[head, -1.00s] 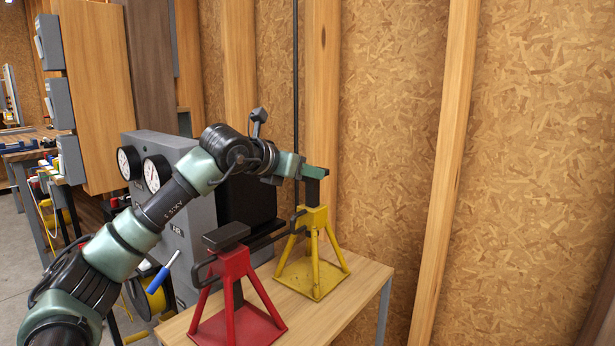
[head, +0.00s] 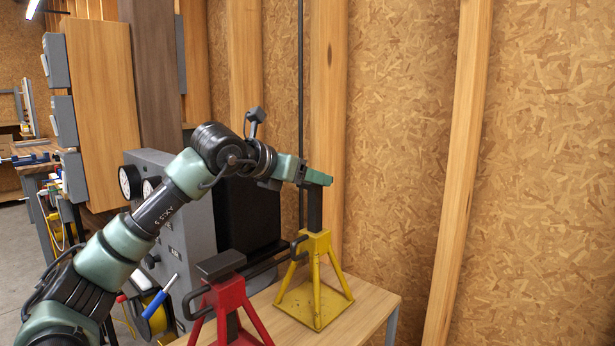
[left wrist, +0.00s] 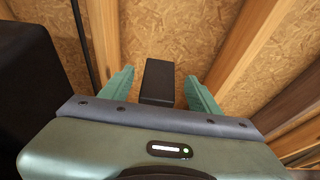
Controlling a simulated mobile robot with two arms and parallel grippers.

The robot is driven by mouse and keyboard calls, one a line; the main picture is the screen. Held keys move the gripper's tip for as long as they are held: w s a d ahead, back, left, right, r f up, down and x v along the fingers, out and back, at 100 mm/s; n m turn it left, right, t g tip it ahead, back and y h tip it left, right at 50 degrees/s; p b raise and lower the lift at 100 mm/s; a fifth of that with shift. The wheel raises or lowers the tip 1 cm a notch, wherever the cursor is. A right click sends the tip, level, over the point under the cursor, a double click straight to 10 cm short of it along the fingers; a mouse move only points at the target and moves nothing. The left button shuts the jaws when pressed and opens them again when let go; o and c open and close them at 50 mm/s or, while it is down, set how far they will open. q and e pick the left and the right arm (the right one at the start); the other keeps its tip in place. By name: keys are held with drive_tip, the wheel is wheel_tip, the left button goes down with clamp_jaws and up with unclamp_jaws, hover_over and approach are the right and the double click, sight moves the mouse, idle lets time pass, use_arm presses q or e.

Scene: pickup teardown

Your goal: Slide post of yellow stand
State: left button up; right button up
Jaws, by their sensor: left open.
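The yellow stand (head: 316,270) stands on the wooden bench, with its dark post (head: 315,210) sticking up out of the collar. My left gripper (head: 320,179) is at the top of the post, reaching in from the left. In the left wrist view the post's dark top (left wrist: 157,80) lies between the two green fingers of my left gripper (left wrist: 160,90). The fingers are open, with a gap showing on each side of the post. My right gripper is not in view.
A red stand (head: 230,308) with a dark top stands in front and to the left on the bench (head: 362,305). A grey gauge cabinet (head: 190,235) is behind my left arm. The stud wall (head: 400,150) is close behind the yellow stand. The bench is clear at its right end.

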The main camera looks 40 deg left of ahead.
use_arm(q)
drive_tip(key=shift+s+r, duration=0.1)
drive_tip(key=shift+s, duration=0.2)
drive_tip(key=v, duration=0.7)
drive_tip(key=shift+b, duration=0.3)
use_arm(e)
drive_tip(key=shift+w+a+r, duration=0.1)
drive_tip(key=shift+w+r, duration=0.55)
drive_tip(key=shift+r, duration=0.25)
use_arm(q)
drive_tip(key=shift+s+r, duration=0.1)
drive_tip(key=shift+r, duration=0.05)
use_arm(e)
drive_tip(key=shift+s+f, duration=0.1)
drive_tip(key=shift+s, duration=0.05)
